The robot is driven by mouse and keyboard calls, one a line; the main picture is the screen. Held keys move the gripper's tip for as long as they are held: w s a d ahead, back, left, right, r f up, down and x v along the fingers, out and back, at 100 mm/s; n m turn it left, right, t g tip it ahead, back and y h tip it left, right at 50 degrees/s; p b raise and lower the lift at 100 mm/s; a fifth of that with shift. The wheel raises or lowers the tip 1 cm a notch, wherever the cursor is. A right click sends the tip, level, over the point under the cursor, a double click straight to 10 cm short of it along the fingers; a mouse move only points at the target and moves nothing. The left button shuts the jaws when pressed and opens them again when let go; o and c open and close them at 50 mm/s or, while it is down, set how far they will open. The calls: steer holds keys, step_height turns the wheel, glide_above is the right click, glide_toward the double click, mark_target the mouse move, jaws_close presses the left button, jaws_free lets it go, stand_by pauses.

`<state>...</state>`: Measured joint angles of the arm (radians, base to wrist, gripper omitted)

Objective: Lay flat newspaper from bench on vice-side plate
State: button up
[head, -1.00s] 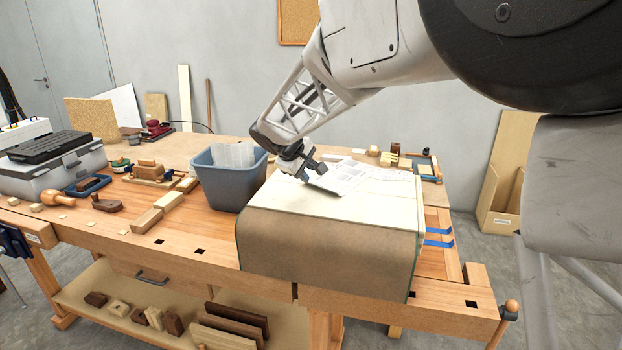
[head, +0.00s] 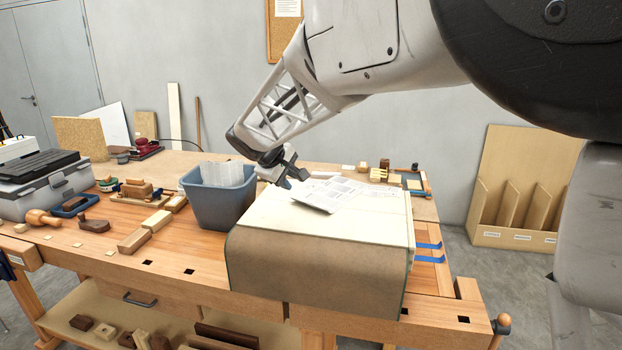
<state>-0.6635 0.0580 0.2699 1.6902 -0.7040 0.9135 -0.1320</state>
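A printed newspaper sheet (head: 327,196) lies at an angle on the back part of a cream surface (head: 300,226) on the bench. Paler printed paper (head: 372,189) lies behind and right of it. I cannot tell whether the newspaper is fully flat. My gripper (head: 294,179) is just above the sheet's back left corner, tilted down, with its dark fingers apart. No paper clearly shows between them. Which surface is the vice-side plate is not clear. A brown sheet (head: 310,272) hangs from the cream surface over the bench front.
A blue-grey bin (head: 218,203) with pale sheets stands left of my gripper. Wooden blocks (head: 146,231) and tools lie farther left. Blue straps (head: 429,252) show at the right of the cream surface. A wooden vice handle (head: 505,323) juts from the bench's right front corner.

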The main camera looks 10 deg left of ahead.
stand_by(0.3)
steer(key=s+d+r+m+g, duration=0.15)
steer(key=s+d, duration=0.35)
steer(key=d, duration=0.5)
steer(key=s+d+m, duration=0.3)
steer(key=s+d, duration=0.2)
steer(key=d, duration=0.4)
steer(key=s+d+r+m+g, duration=0.15)
steer(key=s+d, duration=0.35)
steer(key=d, duration=0.5)
steer(key=s+d+f+m+y, duration=0.1)
steer(key=s+d+f+m, duration=0.1)
steer(key=s, duration=0.6)
steer(key=s+d+f+m, duration=0.3)
steer(key=s+d, duration=0.4)
steer(key=s, duration=0.1)
steer(key=s+d+f+m+g+y, duration=0.1)
steer(key=s+d+f+m, duration=0.1)
steer(key=s+d, duration=0.3)
steer(key=s+f, duration=0.1)
steer(key=s, duration=0.3)
steer(key=shift+f+m+y, duration=0.3)
steer(key=shift+f+m, duration=0.05)
steer(key=shift+m, duration=0.05)
steer(key=shift+c, duration=1.1)
